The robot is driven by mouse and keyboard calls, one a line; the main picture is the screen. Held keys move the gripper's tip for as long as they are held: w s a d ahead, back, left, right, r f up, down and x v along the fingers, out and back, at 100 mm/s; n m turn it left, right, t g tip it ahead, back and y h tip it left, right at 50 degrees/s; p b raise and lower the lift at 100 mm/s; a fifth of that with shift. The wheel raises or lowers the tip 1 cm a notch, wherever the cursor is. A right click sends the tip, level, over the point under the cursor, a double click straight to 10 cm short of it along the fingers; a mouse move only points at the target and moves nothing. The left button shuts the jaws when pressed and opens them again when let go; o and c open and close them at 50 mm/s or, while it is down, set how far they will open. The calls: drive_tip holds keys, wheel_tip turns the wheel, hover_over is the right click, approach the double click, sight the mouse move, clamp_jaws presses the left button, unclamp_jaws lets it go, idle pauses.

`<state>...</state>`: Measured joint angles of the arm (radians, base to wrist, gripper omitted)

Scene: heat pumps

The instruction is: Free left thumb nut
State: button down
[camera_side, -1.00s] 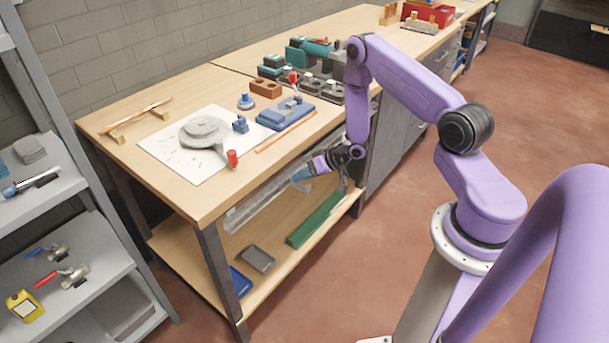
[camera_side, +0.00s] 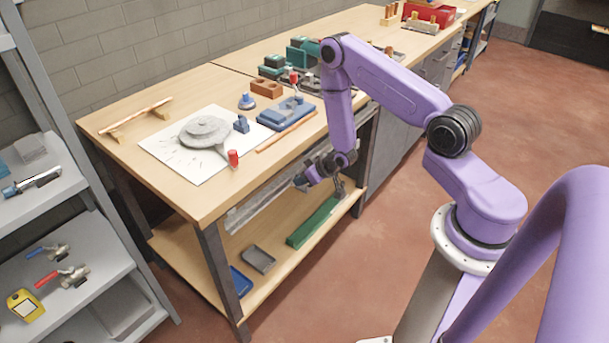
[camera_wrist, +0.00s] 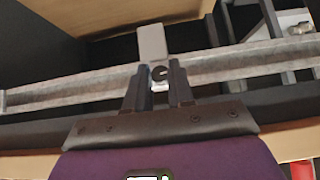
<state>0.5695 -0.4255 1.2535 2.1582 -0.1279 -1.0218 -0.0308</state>
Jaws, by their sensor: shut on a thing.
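In the side view my gripper (camera_side: 302,183) is under the bench top's front edge, at the end of the long grey rail (camera_side: 262,200). The nut is too small to make out there.
The bench top (camera_side: 215,205) overhangs close above my gripper. A lower shelf (camera_side: 185,242) holds a green bar (camera_side: 314,221) and trays (camera_side: 258,259). In the wrist view dark bars and a small metal fitting (camera_wrist: 300,28) lie right of the fingers.

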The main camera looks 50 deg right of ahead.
drive_tip(key=shift+w+a+r+n+h, duration=0.15)
drive_tip(key=shift+w+n+h, duration=0.15)
drive_tip(key=shift+h, duration=0.4)
drive_tip(key=shift+w+r+n+h, duration=0.1)
drive_tip(key=shift+w+n+h, duration=0.1)
drive_tip(key=shift+n+h, duration=0.35)
drive_tip(key=shift+a+f+n+t+h, duration=0.1)
drive_tip(key=shift+n+t+h, duration=0.15)
drive_tip(key=shift+h, duration=0.45)
drive_tip(key=shift+a+n+t+h, duration=0.15)
drive_tip(key=shift+n+h, duration=0.15)
drive_tip(key=shift+h, duration=0.35)
drive_tip(key=shift+a+f+n+t+h, duration=0.1)
drive_tip(key=shift+n+t+h, duration=0.15)
drive_tip(key=shift+h, duration=0.45)
drive_tip(key=c, duration=1.2)
unclamp_jaws()
drive_tip(key=shift+o, duration=0.4)
drive_tip(key=shift+s+a+r, duration=0.35)
drive_tip(key=shift+s+a, duration=0.05)
drive_tip(key=shift+s, duration=0.05)
drive_tip(key=shift+v, duration=1.85)
drive_tip(key=shift+s+d, duration=0.15)
